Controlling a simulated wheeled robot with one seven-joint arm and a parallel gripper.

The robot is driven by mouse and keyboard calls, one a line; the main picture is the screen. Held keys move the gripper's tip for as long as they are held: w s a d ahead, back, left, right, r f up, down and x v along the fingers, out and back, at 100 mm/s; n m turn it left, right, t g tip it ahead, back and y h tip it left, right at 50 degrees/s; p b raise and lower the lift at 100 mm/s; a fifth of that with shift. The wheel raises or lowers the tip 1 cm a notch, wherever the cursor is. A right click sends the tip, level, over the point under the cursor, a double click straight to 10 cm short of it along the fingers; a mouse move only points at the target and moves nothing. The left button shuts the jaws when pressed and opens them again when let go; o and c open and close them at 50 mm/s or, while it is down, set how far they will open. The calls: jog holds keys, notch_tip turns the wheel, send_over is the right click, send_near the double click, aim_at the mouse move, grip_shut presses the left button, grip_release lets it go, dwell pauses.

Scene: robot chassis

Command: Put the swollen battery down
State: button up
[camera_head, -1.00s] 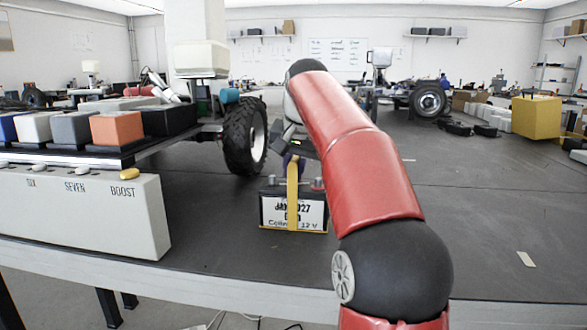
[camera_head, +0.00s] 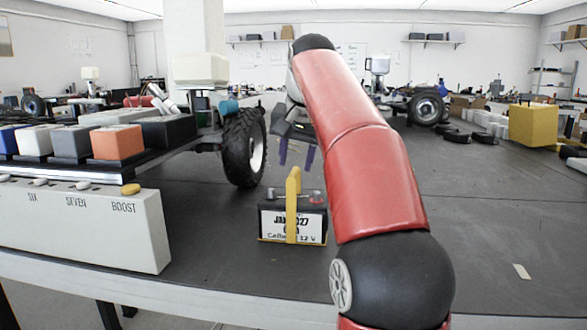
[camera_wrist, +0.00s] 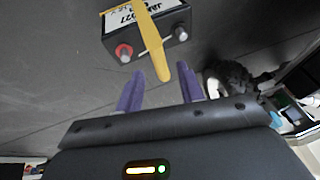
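The battery (camera_head: 306,221) is a black box with a white label and a yellow strap handle. It stands upright on the dark table in the head view, left of my red arm. In the wrist view the battery (camera_wrist: 118,42) lies ahead of my fingertips, with a red and a grey terminal and the yellow strap showing. My gripper (camera_head: 297,160) has two purple fingers, spread apart and empty, above and behind the battery in the head view. The fingers (camera_wrist: 162,82) also show apart in the wrist view, clear of the strap. I cannot tell from the label whether this battery is swollen.
A chassis with a black wheel (camera_head: 244,147) stands left of the battery. A white button panel (camera_head: 85,215) and coloured blocks, one orange (camera_head: 117,142), are at the left. A yellow cube (camera_head: 533,122) stands far right. The table right of my arm is largely clear.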

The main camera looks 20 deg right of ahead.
jog(key=p+v, duration=0.1)
jog(key=v, duration=0.4)
